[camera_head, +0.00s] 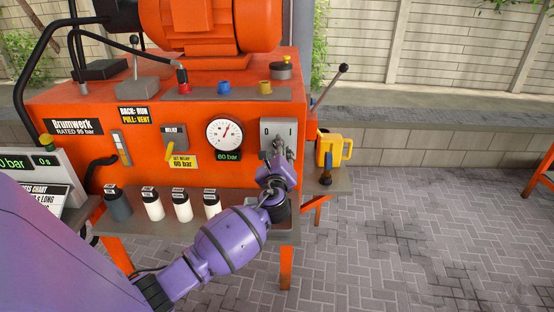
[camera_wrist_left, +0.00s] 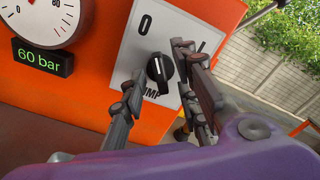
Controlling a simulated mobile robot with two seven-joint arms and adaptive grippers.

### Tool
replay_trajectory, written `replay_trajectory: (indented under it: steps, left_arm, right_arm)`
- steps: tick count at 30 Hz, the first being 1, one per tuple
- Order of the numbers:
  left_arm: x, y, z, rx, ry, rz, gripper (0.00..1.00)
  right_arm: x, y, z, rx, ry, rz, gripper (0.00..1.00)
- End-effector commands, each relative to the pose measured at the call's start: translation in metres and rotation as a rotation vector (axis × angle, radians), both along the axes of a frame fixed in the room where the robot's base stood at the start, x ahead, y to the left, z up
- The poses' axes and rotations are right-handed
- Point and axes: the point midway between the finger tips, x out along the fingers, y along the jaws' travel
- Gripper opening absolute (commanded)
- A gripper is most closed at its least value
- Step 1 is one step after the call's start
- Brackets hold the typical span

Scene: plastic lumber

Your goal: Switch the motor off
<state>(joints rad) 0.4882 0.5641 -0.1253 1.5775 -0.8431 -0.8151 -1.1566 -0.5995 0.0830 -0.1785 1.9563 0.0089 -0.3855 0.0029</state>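The grey switch plate (camera_head: 291,128) is on the right of the orange machine's front. In the left wrist view the plate (camera_wrist_left: 122,55) carries 0, a partly covered second mark, and a label ending in "UMP". Its black rotary knob (camera_wrist_left: 159,70) has a white pointer mark that appears to point towards the 0. My left gripper (camera_head: 277,152) is at the plate and hides most of the knob in the head view. In the wrist view its fingers (camera_wrist_left: 158,75) stand apart, one on each side of the knob. Contact cannot be told. My right gripper is not in view.
The orange motor (camera_head: 215,25) sits on top of the machine. A pressure gauge (camera_head: 224,133) with a 60 bar display is left of the plate. Several bottles (camera_head: 153,206) stand on the shelf below. A yellow jug (camera_head: 329,150) is to the right.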

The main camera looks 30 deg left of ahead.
Motion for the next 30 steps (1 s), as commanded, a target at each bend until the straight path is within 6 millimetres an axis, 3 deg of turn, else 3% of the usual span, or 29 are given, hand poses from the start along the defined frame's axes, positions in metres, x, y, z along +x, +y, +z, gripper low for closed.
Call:
replay_trajectory:
  steps: [15, 21, 30]
  left_arm:
    - [-0.084, -0.051, -0.001, -0.002, 0.002, -0.001, 0.29]
    - [-0.096, -0.059, -0.001, -0.001, 0.0, -0.001, 0.29]
    - [-0.097, -0.06, 0.0, -0.001, 0.0, -0.001, 0.29]
  right_arm:
    - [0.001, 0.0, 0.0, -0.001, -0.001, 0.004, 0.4]
    - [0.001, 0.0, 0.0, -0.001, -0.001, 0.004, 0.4]
    - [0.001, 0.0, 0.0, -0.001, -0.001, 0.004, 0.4]
